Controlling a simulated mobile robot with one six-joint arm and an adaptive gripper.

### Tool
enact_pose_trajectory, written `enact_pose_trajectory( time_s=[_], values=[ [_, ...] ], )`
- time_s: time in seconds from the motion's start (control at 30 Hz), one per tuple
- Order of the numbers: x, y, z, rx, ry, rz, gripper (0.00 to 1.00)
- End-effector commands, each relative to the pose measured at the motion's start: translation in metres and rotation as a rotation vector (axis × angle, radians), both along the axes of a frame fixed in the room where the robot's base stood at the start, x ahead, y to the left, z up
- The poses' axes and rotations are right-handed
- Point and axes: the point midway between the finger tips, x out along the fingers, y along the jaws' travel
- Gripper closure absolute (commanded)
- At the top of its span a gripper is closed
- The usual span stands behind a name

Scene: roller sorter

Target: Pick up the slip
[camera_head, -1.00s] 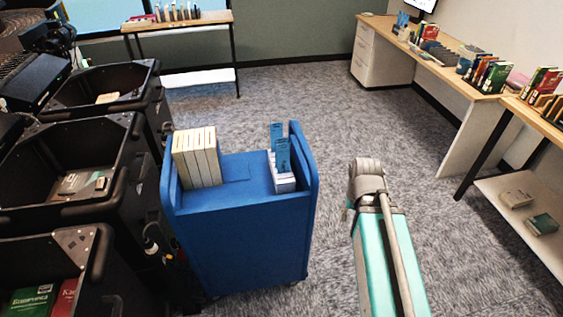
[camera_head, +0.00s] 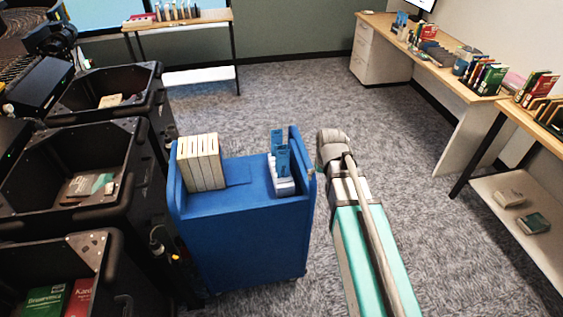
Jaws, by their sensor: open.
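Blue slips (camera_head: 283,160) stand upright in a small white holder (camera_head: 284,187) on the right side of the blue cart's top. One slip is in front of another, and their lower parts are hidden by the holder. My arm, teal with a grey joint, reaches up from the bottom right and ends just right of the cart. My gripper is hidden behind the arm's grey joint, so its fingers do not show.
The blue cart (camera_head: 245,237) also carries several cream books (camera_head: 202,163) at its left. Black bins (camera_head: 78,165) with books line the left side. Desks with books (camera_head: 490,75) run along the right. The carpet behind the cart is clear.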

Motion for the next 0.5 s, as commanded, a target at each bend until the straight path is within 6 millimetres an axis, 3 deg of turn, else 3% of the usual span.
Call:
enact_pose_trajectory(
  time_s=[0.03, 0.2, 0.33, 0.5],
  values=[
    [0.02, 0.019, 0.022, 0.004, -0.026, 0.023, 0.0],
    [0.059, 0.069, 0.054, 0.021, -0.108, 0.082, 0.0],
    [0.078, 0.098, 0.07, 0.032, -0.153, 0.115, 0.0],
    [0.088, 0.117, 0.078, 0.04, -0.182, 0.134, 0.0]
  ],
)
